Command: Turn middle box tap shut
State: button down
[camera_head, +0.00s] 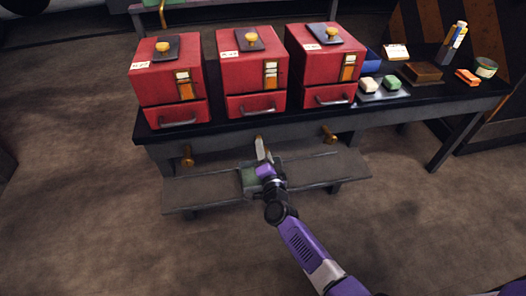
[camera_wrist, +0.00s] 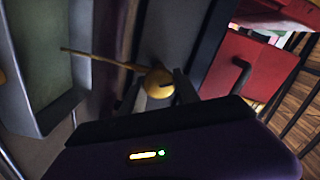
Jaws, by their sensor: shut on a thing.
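The middle box (camera_head: 252,73) is red, with a brass knob on its lid and a drawer below. Its brass tap (camera_wrist: 157,82) shows in the wrist view as a round end with a thin lever reaching left. In the head view only a small brass bit of that tap (camera_head: 259,138) shows, the rest hidden by my gripper. My gripper (camera_head: 262,152) is at the bench's front edge below the middle box. In the wrist view its fingers (camera_wrist: 164,90) are shut on the tap, one on each side of the round end.
Similar brass taps stand on the bench front at left (camera_head: 188,155) and right (camera_head: 329,135). A low shelf (camera_head: 205,190) runs below them, with a green-grey tray (camera_head: 250,178) under my gripper. Left and right red boxes (camera_head: 168,83) (camera_head: 326,60) flank the middle one.

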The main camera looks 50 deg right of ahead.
jog(key=m+b, duration=0.1)
jog(key=m, duration=0.4)
jog(key=shift+f, duration=0.2)
jog(key=shift+m, duration=0.4)
jog(key=c, duration=0.9)
grip_release()
jog(key=shift+s+r, duration=0.1)
jog(key=shift+p+v, duration=0.75)
jog(key=shift+v, duration=3.1)
